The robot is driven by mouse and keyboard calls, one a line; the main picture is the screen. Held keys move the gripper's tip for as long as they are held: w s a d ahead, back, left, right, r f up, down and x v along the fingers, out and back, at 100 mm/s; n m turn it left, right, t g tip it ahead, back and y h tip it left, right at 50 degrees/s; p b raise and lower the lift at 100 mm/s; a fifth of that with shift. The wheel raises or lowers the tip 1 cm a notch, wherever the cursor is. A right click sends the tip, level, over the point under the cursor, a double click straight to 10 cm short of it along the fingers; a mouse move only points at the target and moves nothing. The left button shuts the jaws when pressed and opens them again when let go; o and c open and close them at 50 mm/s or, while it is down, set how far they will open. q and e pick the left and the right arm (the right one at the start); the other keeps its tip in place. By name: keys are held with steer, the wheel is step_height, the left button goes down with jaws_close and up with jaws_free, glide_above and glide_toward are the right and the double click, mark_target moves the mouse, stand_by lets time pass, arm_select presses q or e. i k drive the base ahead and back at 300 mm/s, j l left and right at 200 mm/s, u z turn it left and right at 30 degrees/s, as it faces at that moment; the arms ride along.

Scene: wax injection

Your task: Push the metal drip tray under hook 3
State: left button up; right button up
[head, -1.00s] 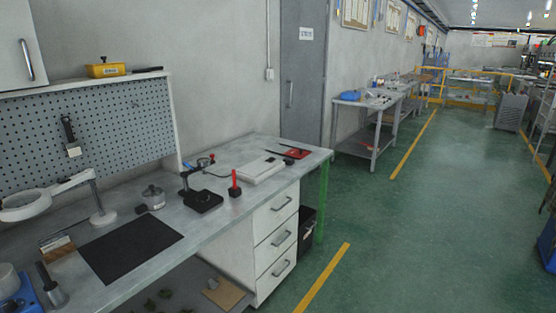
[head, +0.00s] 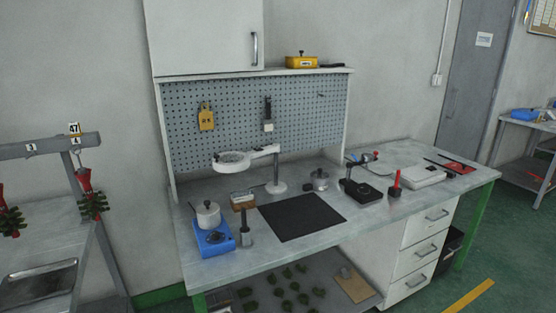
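A shiny metal drip tray (head: 38,284) lies on the grey bench at the lower left, cut off by the picture's left edge. Above it runs a grey rack bar (head: 50,146) with a label 3 (head: 31,147) and a label 4 to its right. The hook at label 3 is too small to make out. A red and green wax tree (head: 92,200) hangs below label 4. Another wax tree (head: 8,215) hangs at the left edge; its hook is not clear. Neither of my grippers shows.
A workbench (head: 370,220) with a pegboard, a blue heater (head: 214,238) with a pot, a magnifier lamp (head: 247,158) and a black mat (head: 300,217) stands right of the rack. Green floor is free at the lower right.

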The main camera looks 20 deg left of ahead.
mark_target(20, 288)
steer(key=k+j+u, duration=0.15)
steer(key=j+u, duration=0.3)
steer(key=k+j+u, duration=0.1)
steer(key=j+u, duration=0.15)
steer(key=u, duration=0.2)
steer(key=j+u, duration=0.3)
steer(key=j, duration=0.15)
steer(key=j+u, duration=0.25)
steer(key=j, duration=0.15)
